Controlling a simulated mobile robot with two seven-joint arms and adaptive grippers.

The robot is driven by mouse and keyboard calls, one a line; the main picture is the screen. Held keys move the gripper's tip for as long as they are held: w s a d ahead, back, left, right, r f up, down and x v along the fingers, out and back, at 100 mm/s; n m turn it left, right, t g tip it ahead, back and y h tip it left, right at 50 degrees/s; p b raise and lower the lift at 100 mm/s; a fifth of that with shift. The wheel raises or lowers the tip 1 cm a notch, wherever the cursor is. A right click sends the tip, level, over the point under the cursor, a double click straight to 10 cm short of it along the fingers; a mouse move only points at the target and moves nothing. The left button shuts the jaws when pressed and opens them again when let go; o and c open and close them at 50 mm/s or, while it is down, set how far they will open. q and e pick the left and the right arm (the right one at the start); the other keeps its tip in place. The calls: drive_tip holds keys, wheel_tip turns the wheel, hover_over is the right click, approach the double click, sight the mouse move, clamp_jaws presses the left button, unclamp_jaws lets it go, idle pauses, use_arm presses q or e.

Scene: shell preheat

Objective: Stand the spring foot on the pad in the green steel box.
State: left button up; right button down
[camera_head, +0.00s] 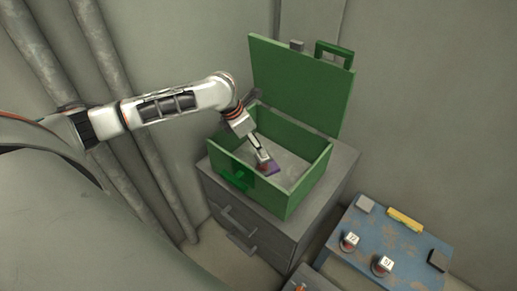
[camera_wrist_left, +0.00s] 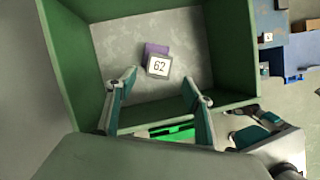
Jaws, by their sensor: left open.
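The green steel box (camera_head: 308,183) stands open on a grey cabinet, lid raised at the back. The purple pad (camera_head: 276,169) lies on its floor; it also shows in the left wrist view (camera_wrist_left: 152,48). A piece with a white square top marked 62, apparently the spring foot (camera_wrist_left: 159,66), is over the pad's near part, its top facing the camera. Its underside and exact contact with the pad are hidden. My left gripper (camera_wrist_left: 160,80) is open, reaching into the box, with a finger on each side of the piece and gaps between.
The box's walls and front latch (camera_head: 236,178) surround my left gripper closely. A worn blue table (camera_head: 385,232) at the right holds two white-topped pieces (camera_head: 349,241), a yellow bar (camera_head: 404,219) and small blocks. The box floor around the pad is clear.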

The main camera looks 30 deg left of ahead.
use_arm(q)
drive_tip(key=shift+v, duration=1.2)
drive_tip(key=shift+s, duration=0.1)
